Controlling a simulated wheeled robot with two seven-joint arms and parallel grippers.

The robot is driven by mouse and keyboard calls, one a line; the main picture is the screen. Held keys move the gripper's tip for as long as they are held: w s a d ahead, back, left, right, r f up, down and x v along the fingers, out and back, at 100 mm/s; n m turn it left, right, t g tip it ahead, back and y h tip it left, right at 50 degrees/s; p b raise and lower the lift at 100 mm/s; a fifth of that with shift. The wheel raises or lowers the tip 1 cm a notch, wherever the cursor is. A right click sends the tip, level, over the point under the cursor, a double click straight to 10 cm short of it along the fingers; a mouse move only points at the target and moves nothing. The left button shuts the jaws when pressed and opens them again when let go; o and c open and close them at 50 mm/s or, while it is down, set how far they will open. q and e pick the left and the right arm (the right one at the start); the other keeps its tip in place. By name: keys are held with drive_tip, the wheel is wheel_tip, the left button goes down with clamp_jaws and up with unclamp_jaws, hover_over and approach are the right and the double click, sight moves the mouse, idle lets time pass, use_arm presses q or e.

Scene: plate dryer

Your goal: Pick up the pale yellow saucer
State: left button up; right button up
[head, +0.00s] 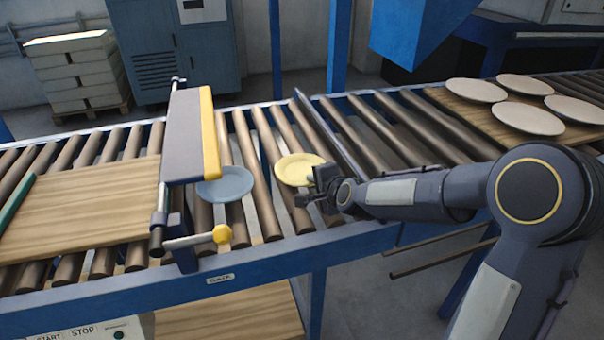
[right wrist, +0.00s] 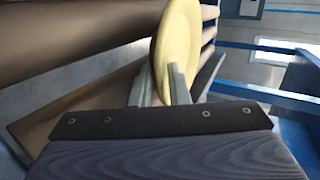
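The pale yellow saucer (head: 294,169) lies on the rollers in the head view, right of the grey-and-yellow bar. My right gripper (head: 314,188) is at its right edge, partly covering the rim. In the right wrist view the saucer (right wrist: 177,40) appears steeply tilted. Its near rim reaches between the two fingers of my right gripper (right wrist: 161,88), which stand apart with some gap. Firm contact on both sides cannot be seen. My left gripper is not in view.
A blue-grey saucer (head: 226,186) lies left of the yellow one, by the padded bar (head: 190,135) across the conveyor. A dark divider rail (head: 331,138) stands behind and right of the yellow saucer. Several pale plates (head: 527,115) lie on a wooden board at the far right.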

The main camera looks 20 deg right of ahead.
clamp_jaws()
drive_tip(key=shift+r, duration=0.1)
